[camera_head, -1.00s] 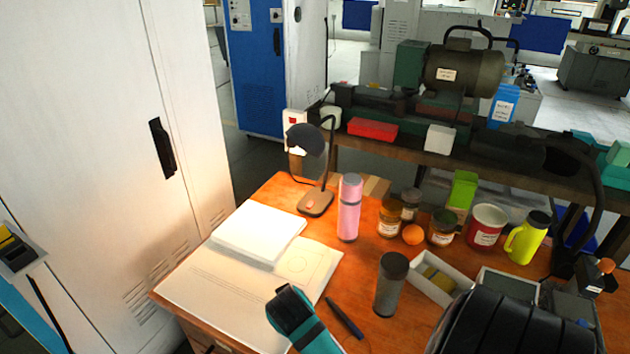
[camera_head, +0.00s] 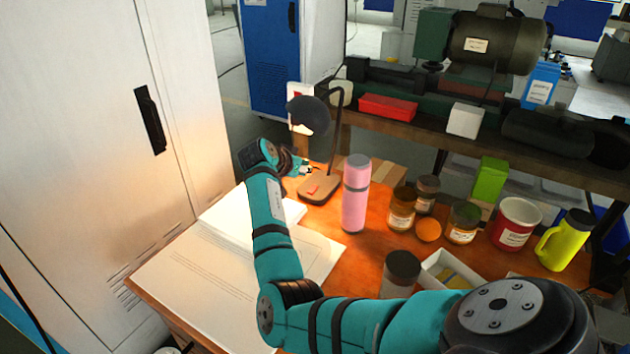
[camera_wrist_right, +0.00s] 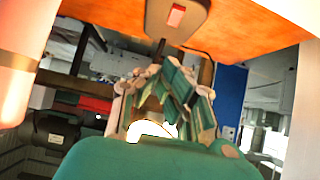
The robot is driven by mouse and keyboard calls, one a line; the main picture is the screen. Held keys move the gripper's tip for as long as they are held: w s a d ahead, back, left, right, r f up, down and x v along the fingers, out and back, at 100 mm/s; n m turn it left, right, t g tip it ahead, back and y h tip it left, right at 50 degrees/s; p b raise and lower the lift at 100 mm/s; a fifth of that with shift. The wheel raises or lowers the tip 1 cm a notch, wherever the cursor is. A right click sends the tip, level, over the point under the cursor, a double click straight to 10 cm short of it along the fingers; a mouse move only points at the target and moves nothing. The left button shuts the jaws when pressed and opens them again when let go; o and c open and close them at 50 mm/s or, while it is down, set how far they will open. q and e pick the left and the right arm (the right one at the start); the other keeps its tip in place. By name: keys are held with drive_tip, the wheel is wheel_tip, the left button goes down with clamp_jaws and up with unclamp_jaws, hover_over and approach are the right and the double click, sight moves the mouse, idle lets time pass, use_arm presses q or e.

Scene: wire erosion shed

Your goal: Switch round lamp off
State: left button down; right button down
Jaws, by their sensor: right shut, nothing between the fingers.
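The round lamp has a dark round head (camera_head: 308,115) on a thin curved stem, above a brown base (camera_head: 322,187) on the orange table. A red switch (camera_head: 313,190) sits on top of the base; the switch also shows in the right wrist view (camera_wrist_right: 176,15). A bright glow under the lamp head shows in the wrist view, so the lamp looks lit. My right gripper (camera_head: 307,170) is shut and empty, at the left of the base and below the head, close to the switch. Contact with the switch cannot be made out. My left gripper is out of view.
A pink bottle (camera_head: 356,200) stands just right of the lamp base. Jars (camera_head: 401,212), an orange (camera_head: 428,230), a red mug (camera_head: 515,225) and a yellow bottle (camera_head: 566,240) stand further right. An open book (camera_head: 200,270) lies at left, beside a white cabinet (camera_head: 90,150).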

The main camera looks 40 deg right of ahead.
hover_over(315, 189)
drive_tip(key=a, duration=0.1)
drive_tip(key=f, duration=0.3)
drive_tip(key=shift+s+f, duration=0.2)
drive_tip(key=shift+f, duration=0.1)
drive_tip(key=f, duration=0.3)
drive_tip(key=shift+w+d+f, duration=0.1)
drive_tip(key=shift+w+d, duration=0.05)
drive_tip(key=shift+d, duration=0.1)
drive_tip(key=shift+f, duration=0.45)
drive_tip(key=shift+d+f+y, duration=0.15)
drive_tip(key=shift+d+y, duration=0.05)
drive_tip(key=shift+y, duration=0.1)
drive_tip(key=shift+d+f+g+y, duration=0.15)
drive_tip(key=shift+d+g+y, duration=0.15)
drive_tip(key=shift+y, duration=0.5)
drive_tip(key=shift+f+b, duration=0.3)
drive_tip(key=shift+r, duration=0.1)
